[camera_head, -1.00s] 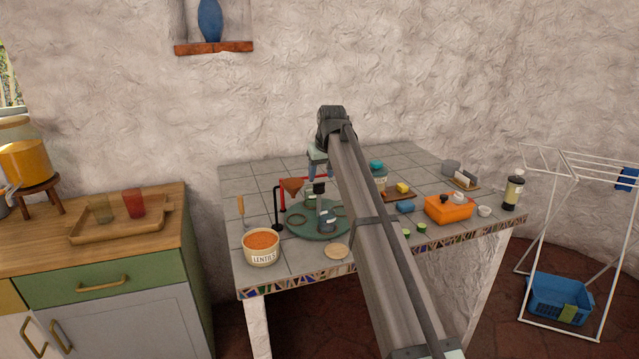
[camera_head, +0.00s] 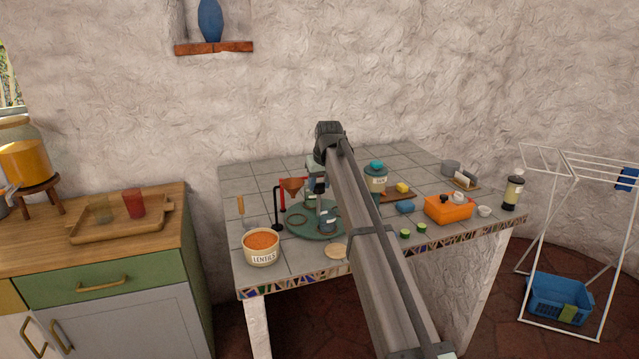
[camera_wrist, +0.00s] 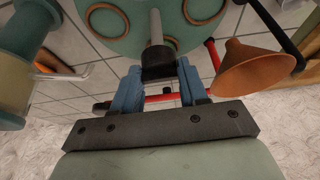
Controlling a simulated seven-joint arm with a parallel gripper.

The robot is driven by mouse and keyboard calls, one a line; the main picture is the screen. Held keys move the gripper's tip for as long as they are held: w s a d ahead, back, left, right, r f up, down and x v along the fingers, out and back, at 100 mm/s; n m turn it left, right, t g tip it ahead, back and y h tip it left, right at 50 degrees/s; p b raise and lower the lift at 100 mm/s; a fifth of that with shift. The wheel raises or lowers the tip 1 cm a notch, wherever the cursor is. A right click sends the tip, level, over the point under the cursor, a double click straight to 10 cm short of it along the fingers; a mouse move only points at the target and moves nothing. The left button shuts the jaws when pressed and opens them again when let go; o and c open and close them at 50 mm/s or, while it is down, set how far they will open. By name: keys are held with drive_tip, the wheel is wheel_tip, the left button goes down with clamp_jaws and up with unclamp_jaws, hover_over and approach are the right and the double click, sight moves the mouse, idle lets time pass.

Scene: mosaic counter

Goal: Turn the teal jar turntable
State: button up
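The teal turntable (camera_head: 303,231) lies on the tiled counter, a flat disc with brown ring marks. It fills the top of the wrist view (camera_wrist: 127,42). A grey post with a black knob (camera_wrist: 158,62) rises from it. A small dark blue-grey labelled jar (camera_head: 328,221) stands on its right front part. My gripper (camera_wrist: 158,75) is over the turntable, its blue fingers apart, with the knob between the fingertips. I cannot tell whether the fingers touch the knob. My arm hides part of the turntable's right side in the head view.
An orange-brown funnel (camera_head: 293,186) on a red and black stand is close beside my gripper. A teal-lidded jar (camera_head: 375,181) stands to the right. A lentil tub (camera_head: 261,249) is at the front left, an orange box (camera_head: 448,208) farther right.

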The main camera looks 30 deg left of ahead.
clamp_jaws()
drive_tip(key=shift+n, duration=0.5)
drive_tip(key=shift+w+n+g+y, duration=0.1)
drive_tip(key=shift+n+g+y, duration=0.45)
drive_tip(key=shift+n, duration=1.15)
drive_tip(key=shift+w+d+n+g, duration=0.15)
drive_tip(key=shift+n+g, duration=0.8)
drive_tip(key=shift+n, duration=1.15)
drive_tip(key=shift+w+n+g, duration=0.1)
drive_tip(key=shift+n+g, duration=0.8)
drive_tip(key=shift+n, duration=1.5)
drive_tip(key=shift+w+n+g+h, duration=0.1)
drive_tip(key=shift+n+g+h, duration=0.45)
drive_tip(key=shift+n, duration=1.35)
drive_tip(key=shift+n+g, duration=0.25)
drive_tip(key=shift+n, duration=0.15)
drive_tip(key=shift+o, duration=2)
unclamp_jaws()
